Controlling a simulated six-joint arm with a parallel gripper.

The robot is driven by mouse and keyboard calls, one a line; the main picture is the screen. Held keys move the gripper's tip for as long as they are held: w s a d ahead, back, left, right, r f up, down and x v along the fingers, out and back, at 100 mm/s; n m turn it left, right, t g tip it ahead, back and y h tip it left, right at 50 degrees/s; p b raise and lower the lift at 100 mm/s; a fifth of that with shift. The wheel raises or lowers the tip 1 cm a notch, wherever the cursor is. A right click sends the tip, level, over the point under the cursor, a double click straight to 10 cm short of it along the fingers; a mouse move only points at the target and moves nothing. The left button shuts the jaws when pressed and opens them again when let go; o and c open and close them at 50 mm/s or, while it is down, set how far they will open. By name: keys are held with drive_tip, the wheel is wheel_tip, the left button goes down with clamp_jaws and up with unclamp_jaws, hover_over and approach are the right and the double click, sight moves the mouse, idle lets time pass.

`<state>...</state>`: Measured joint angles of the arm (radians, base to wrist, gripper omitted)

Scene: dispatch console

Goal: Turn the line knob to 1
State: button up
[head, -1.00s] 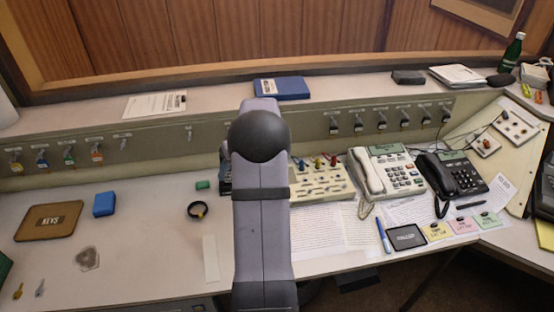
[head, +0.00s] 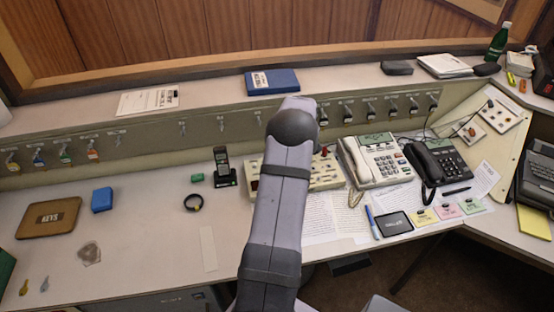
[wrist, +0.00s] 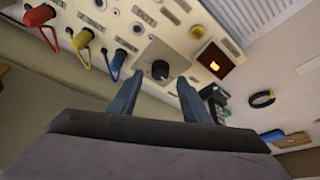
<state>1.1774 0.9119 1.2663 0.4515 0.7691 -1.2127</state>
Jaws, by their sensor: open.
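The line knob (wrist: 160,70) is a small dark round knob on a pale square plate of the console panel (wrist: 120,50), seen in the wrist view. Its pointer direction is too small to tell. My gripper (wrist: 160,81) is open and empty, with its two blue-grey fingertips on either side of the knob in the picture. I cannot tell how far above it they are. A small dark display (wrist: 215,60) beside the knob glows orange; its figure is unclear. In the head view, my arm hides the gripper, the knob and part of the console panel (head: 328,180).
Red (wrist: 38,15), yellow (wrist: 80,40) and blue (wrist: 117,62) plugs with cords stand on the panel near the knob. In the head view, a white telephone (head: 368,160) stands right of the panel and a black handset (head: 223,167) left. The desk's left side has free room.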

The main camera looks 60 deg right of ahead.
drive_tip(key=shift+p+x, duration=0.35)
drive_tip(key=shift+x, duration=1.25)
drive_tip(key=c, duration=1)
